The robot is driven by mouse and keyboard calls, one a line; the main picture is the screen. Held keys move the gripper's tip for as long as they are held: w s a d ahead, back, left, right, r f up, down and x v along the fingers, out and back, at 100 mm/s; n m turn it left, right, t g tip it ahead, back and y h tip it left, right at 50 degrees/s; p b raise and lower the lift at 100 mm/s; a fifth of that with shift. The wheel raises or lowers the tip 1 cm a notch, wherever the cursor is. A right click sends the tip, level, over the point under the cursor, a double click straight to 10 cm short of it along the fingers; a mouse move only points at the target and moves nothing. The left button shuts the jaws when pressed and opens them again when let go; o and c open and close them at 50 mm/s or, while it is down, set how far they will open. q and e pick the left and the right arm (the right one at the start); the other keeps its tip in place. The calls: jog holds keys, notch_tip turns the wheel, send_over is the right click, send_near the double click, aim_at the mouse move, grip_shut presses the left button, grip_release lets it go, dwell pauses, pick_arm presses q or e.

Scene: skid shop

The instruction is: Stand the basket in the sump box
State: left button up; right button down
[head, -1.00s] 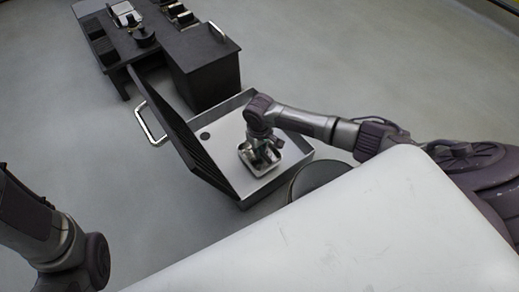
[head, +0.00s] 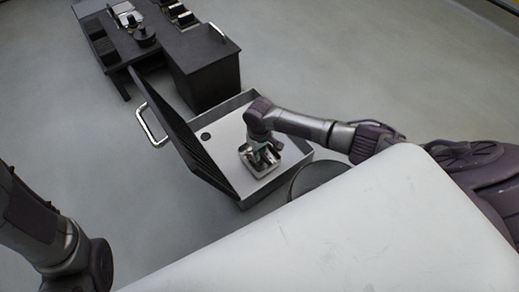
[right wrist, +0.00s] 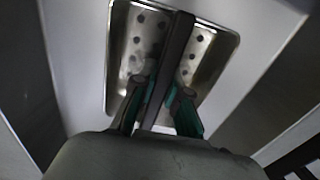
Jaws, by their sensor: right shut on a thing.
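The sump box (head: 229,134) is a shallow open metal box on the floor in the middle of the head view, with a dark round spot in its bottom. Its dark ribbed lid (head: 178,130) leans open on the left. The basket (head: 249,166), a small metal tray with a perforated bottom, is inside the box walls towards the near right. It also shows in the right wrist view (right wrist: 133,55). My right gripper (right wrist: 162,98) is shut on the basket's dark upright handle (right wrist: 176,50). I cannot tell whether the basket touches the box bottom. My left gripper is out of view.
A dark bench (head: 200,52) with several small items stands behind the box. A round dark-rimmed thing (head: 312,174) stands close to the box's near right corner, partly hidden. Open grey floor lies to the left and right.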

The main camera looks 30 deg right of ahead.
jog(key=c, duration=1.1)
grip_release()
jog(key=o, duration=0.5)
jog(key=shift+c, duration=0.2)
